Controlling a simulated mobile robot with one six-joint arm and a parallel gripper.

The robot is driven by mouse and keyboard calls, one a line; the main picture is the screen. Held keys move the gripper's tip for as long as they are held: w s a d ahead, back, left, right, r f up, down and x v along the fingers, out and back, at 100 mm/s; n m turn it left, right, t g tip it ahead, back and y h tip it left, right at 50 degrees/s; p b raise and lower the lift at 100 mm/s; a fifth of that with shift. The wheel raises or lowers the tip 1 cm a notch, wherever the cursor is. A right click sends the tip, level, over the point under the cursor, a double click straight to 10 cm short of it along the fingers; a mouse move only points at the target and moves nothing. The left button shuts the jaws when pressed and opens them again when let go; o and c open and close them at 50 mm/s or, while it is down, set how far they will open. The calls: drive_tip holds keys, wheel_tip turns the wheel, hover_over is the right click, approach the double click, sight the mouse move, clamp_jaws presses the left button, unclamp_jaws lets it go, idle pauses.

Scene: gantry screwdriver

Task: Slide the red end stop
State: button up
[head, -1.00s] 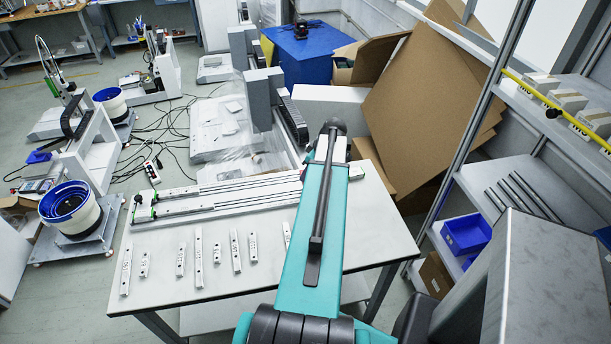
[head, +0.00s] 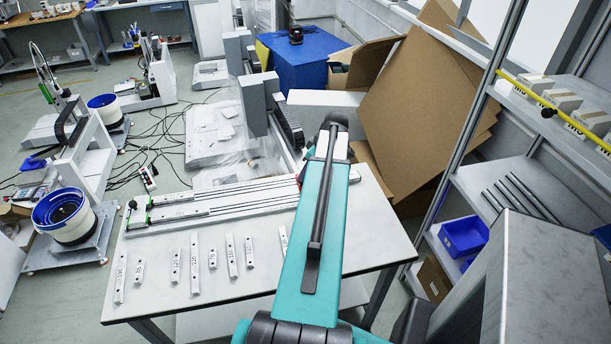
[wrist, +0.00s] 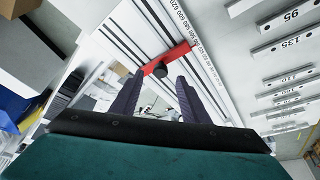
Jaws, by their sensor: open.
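The red end stop (wrist: 176,57) lies across the pale slotted rail (wrist: 145,28) in the wrist view. A black round knob (wrist: 160,70) sticks out from it toward my gripper. My gripper (wrist: 159,84) is open, its two dark fingers on either side of the knob's line. The fingertips look close to the knob, but I cannot tell whether they touch it. A number scale (wrist: 205,62) runs along one edge of the rail. In the head view the long rail assembly (head: 215,203) lies along the back of the white table, and my arm hides its right end and my gripper.
Several labelled metal bars (head: 194,263) lie on the white table (head: 160,310) in front of the rail. Cardboard sheets (head: 430,110) lean behind the table. A metal shelf (head: 515,190) with blue bins (head: 463,237) stands at the right.

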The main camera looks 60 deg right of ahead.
drive_tip(key=b+v, duration=0.2)
drive_tip(key=v, duration=0.7)
drive_tip(key=shift+s+r, duration=0.2)
drive_tip(key=shift+r, duration=0.15)
drive_tip(key=shift+r, duration=0.1)
idle(0.3)
